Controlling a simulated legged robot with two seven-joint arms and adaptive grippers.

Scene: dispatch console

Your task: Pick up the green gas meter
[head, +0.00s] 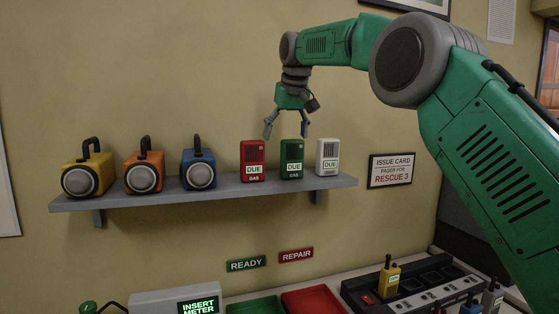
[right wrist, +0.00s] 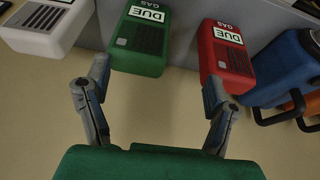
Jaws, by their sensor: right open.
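The green gas meter (head: 291,158) stands upright on the wall shelf, between a red meter (head: 252,161) and a white meter (head: 327,157). It carries a white DUE label. My right gripper (head: 286,131) is open and empty, just above the green and red meters. In the right wrist view the green meter (right wrist: 144,42) lies ahead between the spread fingers (right wrist: 156,97), nearer the left finger. The red meter (right wrist: 224,55) is ahead of the right finger there. No contact with either meter is clear. My left gripper is not in view.
The shelf (head: 215,193) also holds yellow (head: 88,175), orange (head: 143,171) and blue (head: 198,169) lamps at left. Below are a green tray (head: 254,307), a red tray (head: 314,300) and a charger rack (head: 362,290) with radios. The wall above the lamps is clear.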

